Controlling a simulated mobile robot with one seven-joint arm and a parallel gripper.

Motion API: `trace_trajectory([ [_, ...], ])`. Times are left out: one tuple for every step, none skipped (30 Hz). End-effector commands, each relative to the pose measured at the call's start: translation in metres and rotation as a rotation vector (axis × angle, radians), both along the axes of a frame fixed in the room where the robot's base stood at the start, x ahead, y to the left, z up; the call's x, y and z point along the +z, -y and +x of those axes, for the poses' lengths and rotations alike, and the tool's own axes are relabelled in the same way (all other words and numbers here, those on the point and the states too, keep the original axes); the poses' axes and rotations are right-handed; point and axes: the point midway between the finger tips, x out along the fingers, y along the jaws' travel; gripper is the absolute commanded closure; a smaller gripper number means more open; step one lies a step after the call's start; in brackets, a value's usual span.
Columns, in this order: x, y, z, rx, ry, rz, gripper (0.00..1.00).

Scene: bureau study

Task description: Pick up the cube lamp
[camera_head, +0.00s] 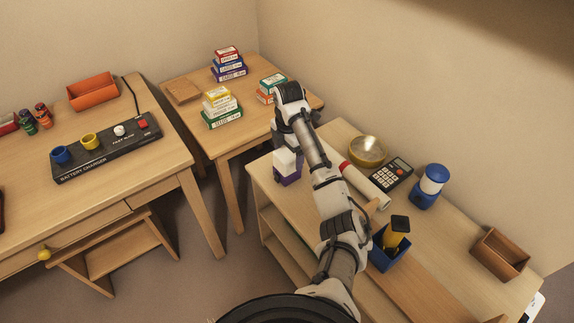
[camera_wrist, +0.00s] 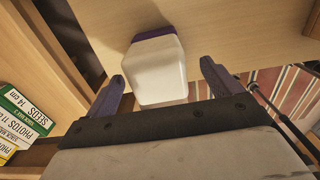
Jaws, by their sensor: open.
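The cube lamp (camera_head: 287,160) has a white rounded cube on a purple base. It stands upright near the left end of the low wooden shelf unit, below the end of my arm in the head view. In the wrist view the cube lamp (camera_wrist: 160,72) is in the middle, its white top toward the camera. My gripper (camera_wrist: 163,74) is open, with one purple finger on each side of the white cube. I cannot tell how deep the fingers reach along it. In the head view my fingers are mostly hidden by the arm and hand.
On the shelf unit (camera_head: 440,237) are a brass bowl (camera_head: 367,151), a calculator (camera_head: 391,174), a blue lamp (camera_head: 430,187), a blue holder (camera_head: 387,256) and a wooden box (camera_head: 500,254). Stacked boxes (camera_head: 222,107) stand on the table behind. A charger (camera_head: 107,147) lies on the left desk.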

Motion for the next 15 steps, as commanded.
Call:
trace_trajectory([
  [-0.003,0.0,0.0,0.0,-0.001,0.0,0.11],
  [-0.005,-0.001,-0.001,-0.001,-0.001,0.0,0.11],
  [-0.01,-0.002,-0.001,-0.001,-0.004,0.0,0.11],
  [-0.014,-0.003,-0.001,0.0,-0.004,0.0,0.11],
  [-0.018,-0.004,-0.001,0.0,-0.004,0.0,0.11],
  [-0.024,-0.005,-0.002,0.0,-0.004,0.001,0.11],
  [-0.029,-0.006,-0.002,0.0,-0.004,0.001,0.11],
  [-0.034,-0.006,-0.002,-0.001,-0.005,0.0,0.11],
  [-0.04,-0.006,-0.002,-0.001,-0.003,0.0,0.11],
  [-0.043,-0.006,-0.002,0.0,-0.003,0.0,0.11],
  [-0.046,-0.006,-0.001,0.0,-0.002,0.0,0.11],
  [-0.049,-0.006,-0.001,0.0,-0.001,0.0,0.11],
  [-0.051,-0.006,-0.001,0.0,0.0,0.0,0.11],
  [-0.052,-0.006,-0.001,0.0,0.0,0.0,0.11],
  [-0.053,-0.006,-0.001,0.001,0.0,0.0,0.11],
])
